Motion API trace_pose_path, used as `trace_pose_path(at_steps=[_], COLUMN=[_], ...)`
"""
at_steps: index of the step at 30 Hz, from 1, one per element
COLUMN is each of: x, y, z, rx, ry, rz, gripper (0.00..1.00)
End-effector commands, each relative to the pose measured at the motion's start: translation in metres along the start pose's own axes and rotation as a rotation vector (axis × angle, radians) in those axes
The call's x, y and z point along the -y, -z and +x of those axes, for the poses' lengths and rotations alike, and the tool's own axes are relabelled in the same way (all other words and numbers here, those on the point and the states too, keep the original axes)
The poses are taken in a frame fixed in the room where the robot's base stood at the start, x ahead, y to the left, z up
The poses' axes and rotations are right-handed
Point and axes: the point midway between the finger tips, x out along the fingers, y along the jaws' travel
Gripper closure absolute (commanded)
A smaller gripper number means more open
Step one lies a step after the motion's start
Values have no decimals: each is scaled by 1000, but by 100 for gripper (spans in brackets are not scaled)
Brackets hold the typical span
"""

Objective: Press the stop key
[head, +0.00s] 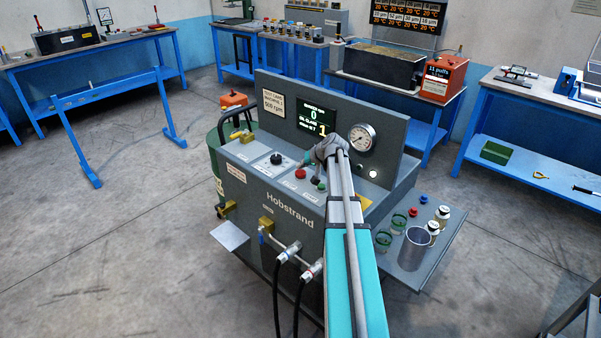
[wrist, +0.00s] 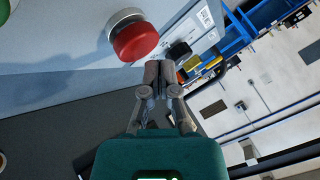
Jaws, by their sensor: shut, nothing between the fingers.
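The red stop key (head: 300,174) sits on the sloped top of the grey Hobstrand console (head: 290,212). In the wrist view the red key (wrist: 137,41) is large, round and in a silver collar, just above and left of my fingertips. My gripper (wrist: 158,72) is shut and empty, its fingers together. In the head view my gripper (head: 318,168) hangs over the console top, just right of the red key. I cannot tell its exact gap to the key. The key's label is too small to read.
A black knob (head: 276,159) lies left of the red key and shows in the wrist view (wrist: 180,50). A display (head: 316,120) and a round gauge (head: 361,139) stand on the back panel. A side shelf with a metal cup (head: 413,249) is at right.

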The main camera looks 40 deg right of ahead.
Motion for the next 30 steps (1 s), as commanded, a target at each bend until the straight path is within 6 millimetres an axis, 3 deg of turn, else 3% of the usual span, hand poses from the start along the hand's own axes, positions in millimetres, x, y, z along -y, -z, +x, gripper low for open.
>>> trace_pose_path(at_steps=[30], x=[26], y=[26], z=[-35], rx=[0], ry=[0], rz=[0], gripper=[100])
